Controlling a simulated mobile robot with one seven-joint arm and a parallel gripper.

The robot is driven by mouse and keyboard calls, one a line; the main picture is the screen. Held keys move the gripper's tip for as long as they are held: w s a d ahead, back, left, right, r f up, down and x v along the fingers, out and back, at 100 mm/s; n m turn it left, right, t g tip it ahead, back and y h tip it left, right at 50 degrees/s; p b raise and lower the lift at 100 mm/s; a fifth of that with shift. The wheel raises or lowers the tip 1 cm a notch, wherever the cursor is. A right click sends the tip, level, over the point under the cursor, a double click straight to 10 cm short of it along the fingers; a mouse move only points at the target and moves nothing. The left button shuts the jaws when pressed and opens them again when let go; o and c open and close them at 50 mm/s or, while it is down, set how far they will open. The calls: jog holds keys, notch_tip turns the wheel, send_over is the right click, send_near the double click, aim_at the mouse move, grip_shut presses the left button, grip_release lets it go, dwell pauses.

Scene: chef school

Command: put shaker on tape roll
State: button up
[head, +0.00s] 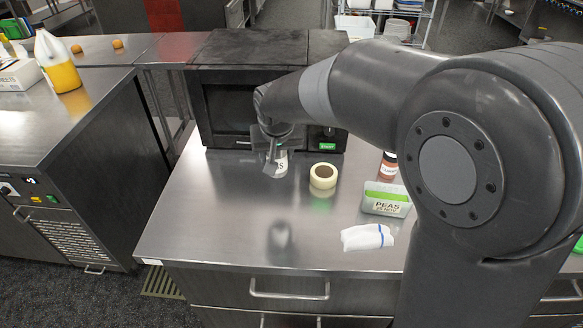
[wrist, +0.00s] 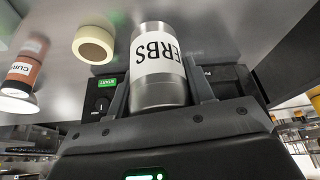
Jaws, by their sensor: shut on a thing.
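The shaker (wrist: 160,90) is a metal cylinder with a white label reading "ERBS" in the wrist view. My gripper (wrist: 165,95) is shut on it, one finger on each side. In the head view the shaker (head: 281,165) is partly hidden by my gripper (head: 272,160), in front of the microwave. I cannot tell whether its base touches the counter. The tape roll (head: 323,176) is pale yellow and lies flat on the counter, a short way right of the shaker. It also shows in the wrist view (wrist: 93,45), and nothing is on it.
A black microwave (head: 225,80) stands behind my gripper. Right of the tape roll are a red-brown shaker (head: 388,167), a peas container (head: 385,199) and a folded white cloth (head: 367,237). The steel counter's front left (head: 210,215) is clear.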

jog(key=w+d+r+m+h, duration=0.1)
jog(key=w+d+r+m, duration=0.1)
jog(key=d, duration=1)
jog(key=w+d+r+m+h, duration=0.1)
jog(key=w+d+m, duration=0.2)
jog(key=d, duration=0.8)
jog(key=w+a+f, duration=0.1)
jog(key=a+f, duration=0.1)
jog(key=a, duration=0.1)
jog(key=w+a+f, duration=0.1)
jog(key=a+f, duration=0.1)
jog(key=a, duration=0.1)
jog(key=w+a+f, duration=0.1)
jog(key=a+f, duration=0.1)
jog(key=a, duration=0.2)
jog(key=shift+w+f, duration=0.3)
jog(key=shift+w, duration=0.1)
send_over(326, 165)
jog(key=s, duration=0.2)
jog(key=shift+a+f, duration=0.2)
jog(key=shift+f, duration=1.85)
jog(key=o, duration=1.1)
jog(key=shift+f, duration=0.15)
